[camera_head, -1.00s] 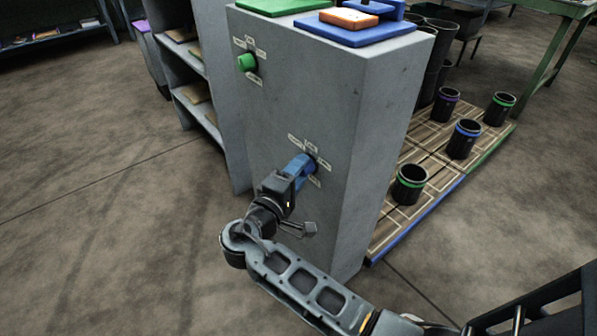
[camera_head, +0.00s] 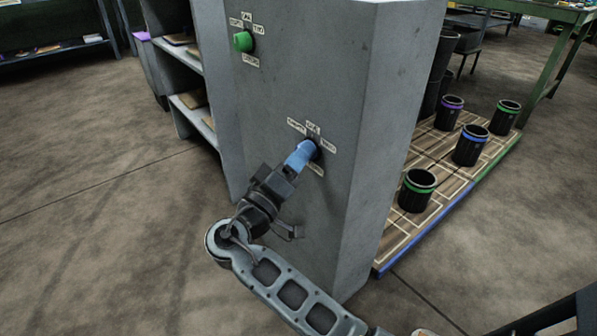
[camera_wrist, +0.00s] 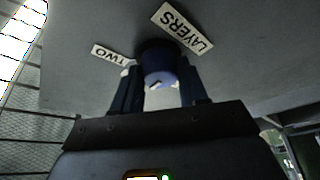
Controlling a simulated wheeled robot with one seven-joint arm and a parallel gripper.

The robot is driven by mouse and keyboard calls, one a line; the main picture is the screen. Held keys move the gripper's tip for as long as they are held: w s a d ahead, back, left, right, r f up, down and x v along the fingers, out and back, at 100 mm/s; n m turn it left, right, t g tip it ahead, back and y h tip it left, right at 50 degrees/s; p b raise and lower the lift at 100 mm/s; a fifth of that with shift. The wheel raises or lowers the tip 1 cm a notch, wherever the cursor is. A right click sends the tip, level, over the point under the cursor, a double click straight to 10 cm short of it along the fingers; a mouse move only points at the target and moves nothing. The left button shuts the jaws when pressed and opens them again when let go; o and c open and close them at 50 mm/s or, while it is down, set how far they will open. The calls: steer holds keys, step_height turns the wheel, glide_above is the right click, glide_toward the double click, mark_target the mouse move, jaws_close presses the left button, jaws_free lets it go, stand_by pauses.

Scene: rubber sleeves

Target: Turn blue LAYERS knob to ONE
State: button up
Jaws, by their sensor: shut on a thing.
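The blue knob (camera_wrist: 158,66) sticks out of the grey cabinet's front face (camera_head: 290,80). My gripper (camera_head: 301,155) is shut on it, with one finger on either side in the wrist view. The LAYERS label (camera_wrist: 182,27) is above and right of the knob in the wrist view, and the TWO label (camera_wrist: 113,53) is to its left. In the head view several small white labels surround the knob, too small to read surely. The fingers hide most of the knob there, and its pointing direction is unclear.
A green knob (camera_head: 243,42) with its own labels is higher on the same face. Shelves (camera_head: 193,110) stand to the left. A wooden pallet (camera_head: 440,140) with several black cups is at the right. Open floor lies at the left.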

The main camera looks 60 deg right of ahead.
steer(key=shift+f+m+b, duration=0.15)
steer(key=shift+m+b, duration=0.45)
steer(key=shift+g, duration=0.4)
steer(key=o, duration=1)
steer(key=shift+o, duration=0.2)
steer(key=p+v, duration=0.1)
steer(key=v, duration=0.6)
steer(key=shift+a, duration=0.4)
steer(key=shift+f, duration=0.1)
